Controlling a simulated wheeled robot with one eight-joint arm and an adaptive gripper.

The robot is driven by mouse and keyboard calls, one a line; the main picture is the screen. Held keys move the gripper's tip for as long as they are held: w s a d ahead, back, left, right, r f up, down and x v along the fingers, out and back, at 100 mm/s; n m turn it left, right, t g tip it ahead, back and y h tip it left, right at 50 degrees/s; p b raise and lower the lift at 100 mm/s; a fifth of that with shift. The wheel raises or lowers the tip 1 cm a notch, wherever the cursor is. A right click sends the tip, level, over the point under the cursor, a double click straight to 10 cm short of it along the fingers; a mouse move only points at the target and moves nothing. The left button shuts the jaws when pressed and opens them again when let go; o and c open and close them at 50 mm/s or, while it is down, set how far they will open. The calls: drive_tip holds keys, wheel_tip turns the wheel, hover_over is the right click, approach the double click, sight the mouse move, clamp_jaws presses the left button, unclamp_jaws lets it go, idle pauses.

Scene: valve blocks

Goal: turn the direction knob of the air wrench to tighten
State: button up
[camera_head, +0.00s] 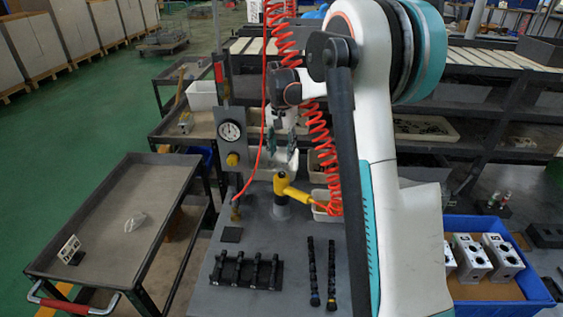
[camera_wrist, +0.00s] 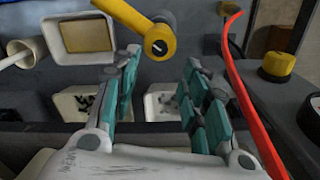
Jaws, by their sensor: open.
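The yellow air wrench (camera_head: 281,184) stands on a grey post on the bench, with an orange coiled hose running up from its handle. In the wrist view the yellow air wrench (camera_wrist: 133,14) enters from the top edge. Its round end carries a small dark direction knob (camera_wrist: 159,47) with a pale mark. My gripper (camera_head: 281,147) is above the wrench in the head view. In the wrist view my gripper (camera_wrist: 161,60) is open, with the wrench's end seen between its teal-padded fingers. Nothing is held. Contact with the knob cannot be told.
A panel with a pressure gauge (camera_head: 230,130) and yellow regulator knob (camera_head: 232,159) stands left of my gripper. A red hose (camera_wrist: 246,95) runs close beside the right finger. A black rack (camera_head: 246,270) lies on the bench. A blue crate (camera_head: 535,285) holds valve blocks (camera_head: 468,257).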

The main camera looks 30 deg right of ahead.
drive_tip(key=shift+r, duration=1.8)
